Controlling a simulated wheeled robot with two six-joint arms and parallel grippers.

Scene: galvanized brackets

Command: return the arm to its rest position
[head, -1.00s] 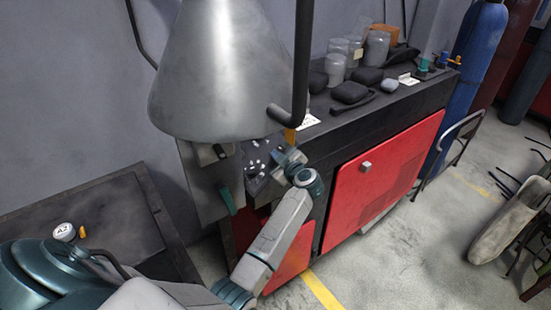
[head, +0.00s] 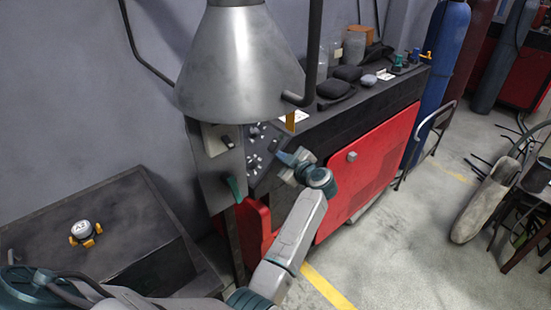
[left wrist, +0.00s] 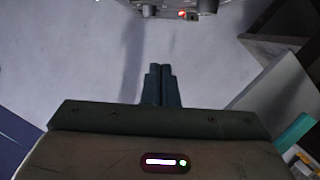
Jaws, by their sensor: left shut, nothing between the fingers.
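My left arm rises from the bottom of the head view, and its gripper (head: 285,156) is beside the dark machine top, under the metal hood. In the left wrist view the two dark fingers (left wrist: 162,84) are together, with nothing between them. Small silvery pieces (head: 256,143), too small to make out clearly, lie on the dark surface just left of the gripper. My right gripper is not in the head view.
A grey conical hood (head: 238,70) hangs close above the gripper. A red cabinet door (head: 370,160) is to its right. A dark table (head: 130,215) at left carries a white-topped round object (head: 83,230) with yellow feet. Open floor lies at lower right.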

